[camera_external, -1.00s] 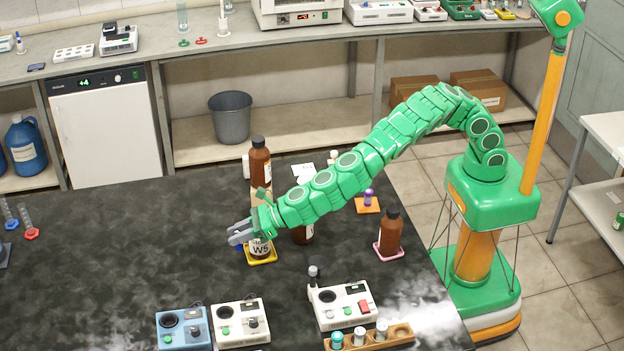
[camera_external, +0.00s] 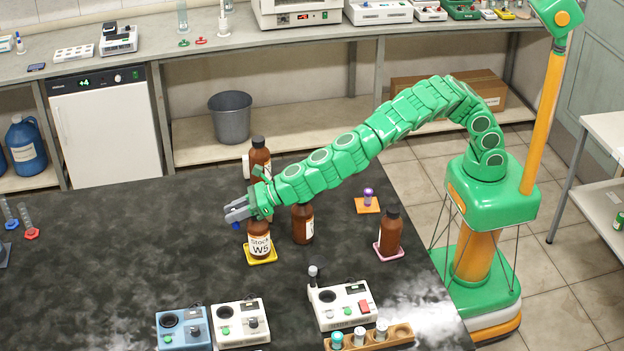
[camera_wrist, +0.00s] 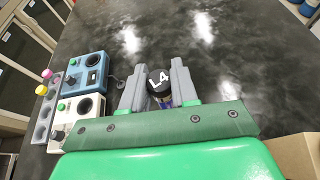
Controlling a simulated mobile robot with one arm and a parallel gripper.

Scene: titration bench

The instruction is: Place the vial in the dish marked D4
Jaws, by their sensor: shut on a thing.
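My gripper (camera_external: 238,210) is shut on a vial with a black cap marked L4 (camera_wrist: 159,83). The wrist view shows the cap between the two grey fingers, with a bit of blue below it. In the external view, a small blue part of the vial (camera_external: 236,225) shows under the fingers, raised above the dark bench. The gripper is beside and above the bottle marked Stock W5 (camera_external: 260,244). I cannot read a D4 mark on any dish in either view.
The W5 bottle stands on a yellow base (camera_external: 262,259). Brown bottles stand close by (camera_external: 302,225), one on a pink base (camera_external: 389,254). A purple-capped vial (camera_external: 368,195) is on an orange base. Instruments (camera_external: 342,305) line the front. The bench's left middle (camera_external: 120,240) is clear.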

